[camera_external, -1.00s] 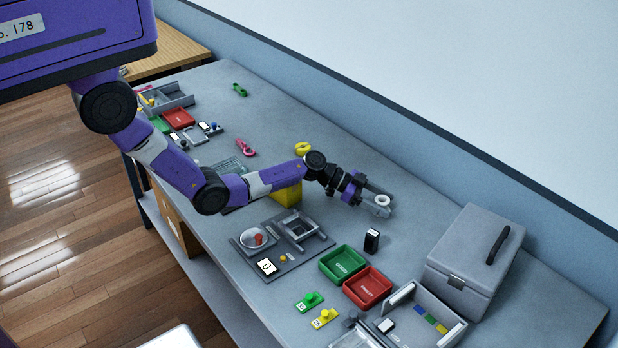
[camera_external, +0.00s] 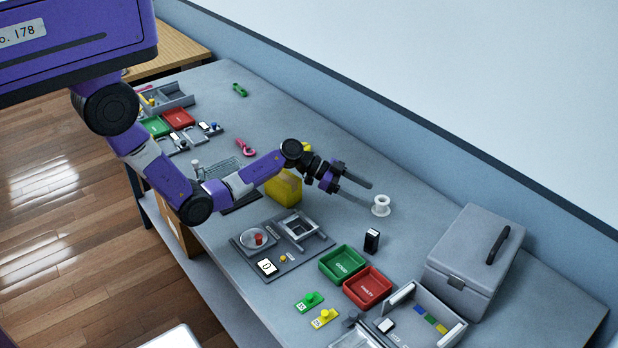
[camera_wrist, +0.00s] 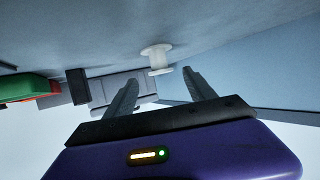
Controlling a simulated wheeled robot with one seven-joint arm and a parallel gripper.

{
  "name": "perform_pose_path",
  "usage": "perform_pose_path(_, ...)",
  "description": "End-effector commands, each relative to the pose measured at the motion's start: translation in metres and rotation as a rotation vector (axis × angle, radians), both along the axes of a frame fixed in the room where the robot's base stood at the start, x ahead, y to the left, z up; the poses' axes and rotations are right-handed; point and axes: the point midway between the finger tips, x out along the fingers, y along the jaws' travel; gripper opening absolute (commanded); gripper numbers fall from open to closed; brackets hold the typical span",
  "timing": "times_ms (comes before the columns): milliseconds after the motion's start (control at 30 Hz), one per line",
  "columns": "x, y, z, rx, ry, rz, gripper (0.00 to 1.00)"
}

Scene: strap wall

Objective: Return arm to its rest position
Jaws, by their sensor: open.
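My gripper (camera_external: 362,192) is open and empty above the grey bench (camera_external: 400,250), with its two fingers apart. A white spool (camera_external: 381,206) stands upright on the bench just beyond the fingertips, apart from them. In the wrist view the spool (camera_wrist: 156,58) shows between and beyond the two open fingers (camera_wrist: 158,85). My arm reaches out over the middle of the bench.
A yellow block (camera_external: 284,191) stands under my forearm. A small black box (camera_external: 372,240), a green tray (camera_external: 343,265), a red tray (camera_external: 368,288) and a grey lidded case (camera_external: 474,260) lie to the right. A scale with a red item (camera_external: 259,239) is in front. The bench's back strip is clear.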

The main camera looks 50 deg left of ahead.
Motion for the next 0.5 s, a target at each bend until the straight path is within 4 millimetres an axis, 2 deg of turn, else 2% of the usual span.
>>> perform_pose_path(300, 0.000, -0.002, 0.001, -0.005, -0.002, 0.003, 0.64)
perform_pose_path(367, -0.001, -0.007, 0.004, -0.019, -0.008, 0.015, 0.64)
perform_pose_path(500, -0.006, -0.031, 0.023, -0.106, -0.042, 0.093, 0.64)
